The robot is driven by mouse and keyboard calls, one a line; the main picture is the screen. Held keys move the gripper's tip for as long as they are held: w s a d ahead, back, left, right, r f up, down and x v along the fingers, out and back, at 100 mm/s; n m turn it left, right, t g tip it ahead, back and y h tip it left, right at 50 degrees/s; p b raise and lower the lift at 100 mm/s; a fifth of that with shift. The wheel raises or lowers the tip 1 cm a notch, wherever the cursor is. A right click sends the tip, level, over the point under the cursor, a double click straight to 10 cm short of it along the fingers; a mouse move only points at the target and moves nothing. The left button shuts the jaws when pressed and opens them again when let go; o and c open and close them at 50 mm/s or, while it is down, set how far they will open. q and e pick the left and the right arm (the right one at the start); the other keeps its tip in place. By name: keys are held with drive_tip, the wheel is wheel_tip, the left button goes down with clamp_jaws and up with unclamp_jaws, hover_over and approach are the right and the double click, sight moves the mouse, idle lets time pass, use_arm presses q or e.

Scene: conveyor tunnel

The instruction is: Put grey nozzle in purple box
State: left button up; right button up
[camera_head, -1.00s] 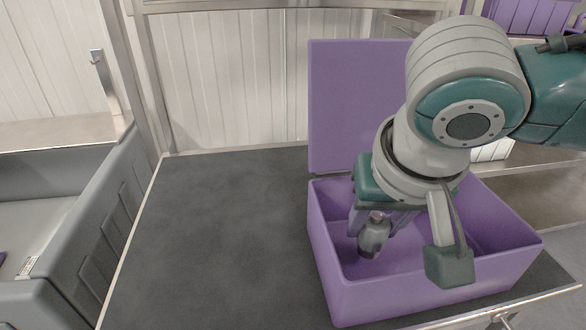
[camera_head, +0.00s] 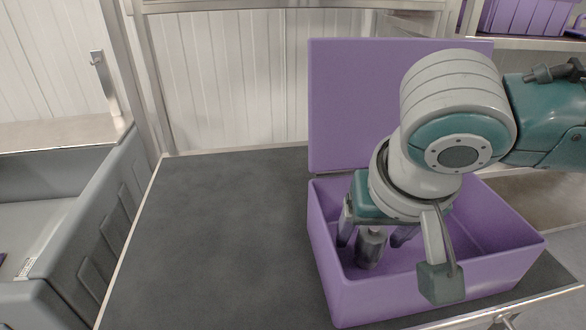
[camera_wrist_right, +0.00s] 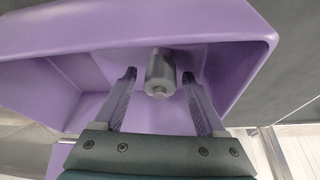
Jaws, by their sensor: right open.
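The purple box (camera_head: 420,297) stands on the dark table with its lid (camera_head: 350,110) raised at the back. The grey nozzle (camera_head: 371,250) is inside the box, near its left wall. My right gripper (camera_head: 375,238) is lowered into the box, its fingers apart on either side of the nozzle. In the right wrist view the nozzle (camera_wrist_right: 160,72) lies between the two open fingertips (camera_wrist_right: 160,76), with gaps on both sides. My wrist and arm hide part of the box interior. My left gripper does not show.
The dark table top (camera_head: 225,230) is clear left of the box. A grey bin (camera_head: 75,240) stands at the far left beside the table. Another purple container (camera_head: 530,18) sits on a shelf at the upper right.

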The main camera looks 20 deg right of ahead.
drive_tip(key=p+v, duration=0.3)
drive_tip(key=v, duration=0.9)
drive_tip(key=s+a+f+n+y, duration=0.1)
drive_tip(key=a, duration=0.1)
drive_tip(key=s+a+f+n+y, duration=0.1)
drive_tip(key=s+a+n, duration=0.1)
drive_tip(key=s+a+f+n+y, duration=0.1)
drive_tip(key=a, duration=0.2)
drive_tip(key=shift+s+a+f+n+y, duration=0.1)
drive_tip(key=shift+s+f+n+y, duration=0.1)
drive_tip(key=shift+s+n+y, duration=0.15)
drive_tip(key=s+d+f+n+h, duration=0.1)
drive_tip(key=s+d+f+n, duration=0.1)
drive_tip(key=s+d+f, duration=0.2)
drive_tip(key=s+d, duration=0.2)
drive_tip(key=s, duration=0.1)
drive_tip(key=shift+s+d+h, duration=0.15)
drive_tip(key=shift+s+h, duration=0.15)
drive_tip(key=shift+h, duration=0.05)
